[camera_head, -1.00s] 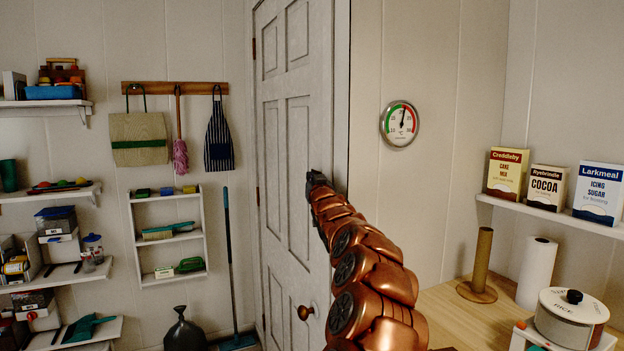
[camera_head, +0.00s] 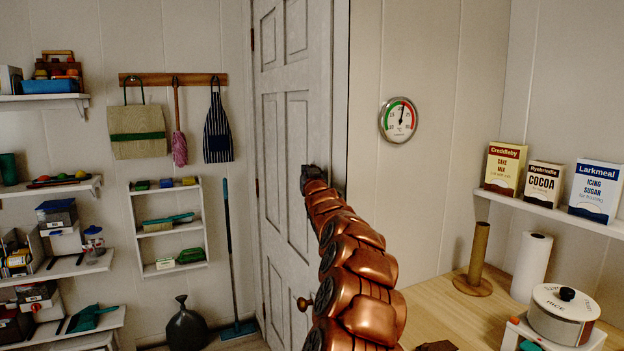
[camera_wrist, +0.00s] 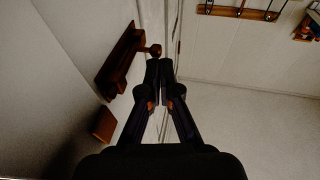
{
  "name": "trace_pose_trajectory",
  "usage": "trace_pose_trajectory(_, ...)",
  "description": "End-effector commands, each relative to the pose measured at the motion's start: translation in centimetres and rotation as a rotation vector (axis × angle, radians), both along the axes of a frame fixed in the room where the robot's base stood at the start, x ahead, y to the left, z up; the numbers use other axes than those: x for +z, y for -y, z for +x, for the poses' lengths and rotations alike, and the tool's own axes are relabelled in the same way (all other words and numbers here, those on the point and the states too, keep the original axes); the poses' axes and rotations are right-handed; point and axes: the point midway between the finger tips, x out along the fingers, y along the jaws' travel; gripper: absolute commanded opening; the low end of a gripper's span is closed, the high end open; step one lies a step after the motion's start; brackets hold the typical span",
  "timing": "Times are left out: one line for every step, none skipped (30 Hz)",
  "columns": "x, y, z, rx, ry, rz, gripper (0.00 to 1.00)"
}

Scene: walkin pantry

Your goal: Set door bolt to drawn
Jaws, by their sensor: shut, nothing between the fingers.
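The white panelled door (camera_head: 285,130) stands in the middle of the head view, with a brass knob (camera_head: 304,303) low on it. In the wrist view a dark reddish-brown bolt (camera_wrist: 124,62) lies on a pale surface left of my gripper, with a small knob (camera_wrist: 154,50) at one end. A separate brown block (camera_wrist: 104,124) sits below it in the picture. My gripper (camera_wrist: 160,66) is shut and empty, its fingertips close to the small knob; I cannot tell if they touch. In the head view my gripper (camera_head: 312,172) is small and dark at the door's edge, and the bolt is not discernible there.
A wall thermometer (camera_head: 398,120) hangs right of the door. Left are a peg rail (camera_head: 172,79), a wall shelf (camera_head: 168,226) and a broom (camera_head: 229,260).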

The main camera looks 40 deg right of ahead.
Motion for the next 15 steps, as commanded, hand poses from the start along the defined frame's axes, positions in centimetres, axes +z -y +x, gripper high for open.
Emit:
trace_pose_trajectory(0.1,-0.2,-0.2,0.000,0.002,0.000,0.00)
trace_pose_trajectory(0.2,-0.3,-0.4,0.000,0.002,0.000,0.00)
trace_pose_trajectory(0.5,-0.5,-0.6,0.000,0.003,-0.001,0.00)
trace_pose_trajectory(0.7,-0.7,-0.8,0.000,0.004,0.000,0.00)
trace_pose_trajectory(0.9,-0.9,-1.0,0.000,0.004,0.000,0.00)
trace_pose_trajectory(1.1,-1.1,-1.2,0.001,0.004,0.001,0.00)
trace_pose_trajectory(1.3,-1.3,-1.4,0.002,0.003,0.001,0.00)
trace_pose_trajectory(1.4,-1.5,-1.6,0.001,0.002,0.001,0.00)
trace_pose_trajectory(1.7,-1.8,-1.8,0.002,0.001,0.000,0.00)
trace_pose_trajectory(1.6,-1.9,-2.0,0.003,0.001,0.002,0.00)
trace_pose_trajectory(1.5,-2.0,-2.2,0.003,0.002,0.004,0.00)
trace_pose_trajectory(1.4,-2.2,-2.6,0.002,0.002,0.004,0.00)
trace_pose_trajectory(1.4,-2.3,-2.8,0.002,0.003,0.005,0.00)
trace_pose_trajectory(1.3,-2.5,-3.0,0.002,0.002,0.004,0.00)
trace_pose_trajectory(1.2,-2.6,-3.3,0.002,0.004,0.004,0.00)
